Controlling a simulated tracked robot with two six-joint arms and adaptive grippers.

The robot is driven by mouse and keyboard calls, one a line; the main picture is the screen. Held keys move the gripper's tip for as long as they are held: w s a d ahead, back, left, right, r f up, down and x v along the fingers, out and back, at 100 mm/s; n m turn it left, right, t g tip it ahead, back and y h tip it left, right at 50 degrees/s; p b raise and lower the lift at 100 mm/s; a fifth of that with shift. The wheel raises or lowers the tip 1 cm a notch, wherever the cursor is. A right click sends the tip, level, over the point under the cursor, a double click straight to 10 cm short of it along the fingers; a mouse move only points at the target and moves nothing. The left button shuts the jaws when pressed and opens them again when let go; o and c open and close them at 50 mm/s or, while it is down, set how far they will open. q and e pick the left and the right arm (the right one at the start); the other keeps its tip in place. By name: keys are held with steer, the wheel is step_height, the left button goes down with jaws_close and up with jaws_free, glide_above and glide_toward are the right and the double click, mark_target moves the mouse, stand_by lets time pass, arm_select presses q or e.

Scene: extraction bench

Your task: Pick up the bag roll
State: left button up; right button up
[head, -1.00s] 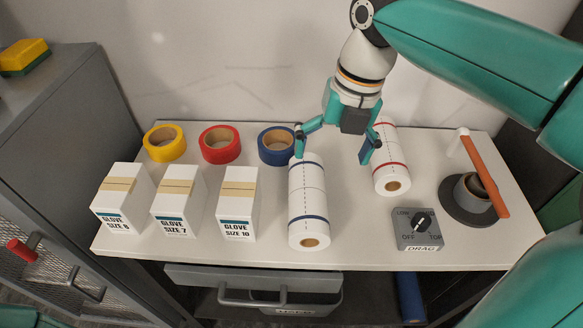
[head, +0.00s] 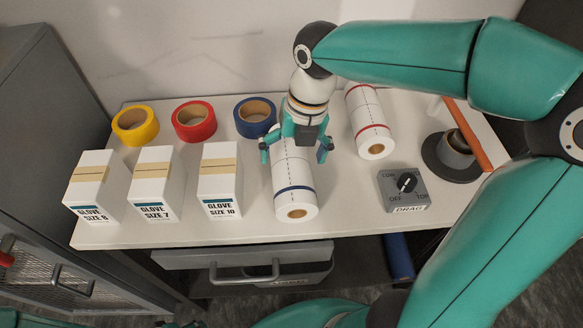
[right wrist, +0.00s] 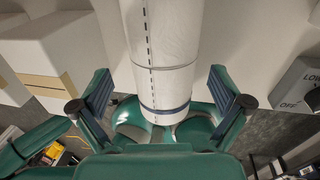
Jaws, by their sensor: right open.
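A white roll with blue bands (head: 294,185) lies on the bench with its brown core end toward the front. It also shows between the fingers in the right wrist view (right wrist: 168,50). My right gripper (head: 295,150) is open above this roll, one finger to each side. In the right wrist view the open fingers (right wrist: 161,104) flank the roll with a gap on both sides. A second white roll, with red bands (head: 367,118), lies to the right and behind.
Yellow (head: 135,126), red (head: 194,122) and blue (head: 255,118) tape rolls lie along the back. Glove boxes (head: 220,180) stand left of the blue-banded roll. A DRAG dial box (head: 403,190) and a dark round stand (head: 452,158) are to the right. A drawer (head: 245,262) is below.

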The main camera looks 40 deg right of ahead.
steer(key=f, duration=0.5)
steer(key=shift+a+f, duration=0.1)
steer(key=shift+a, duration=0.1)
steer(key=c, duration=1.3)
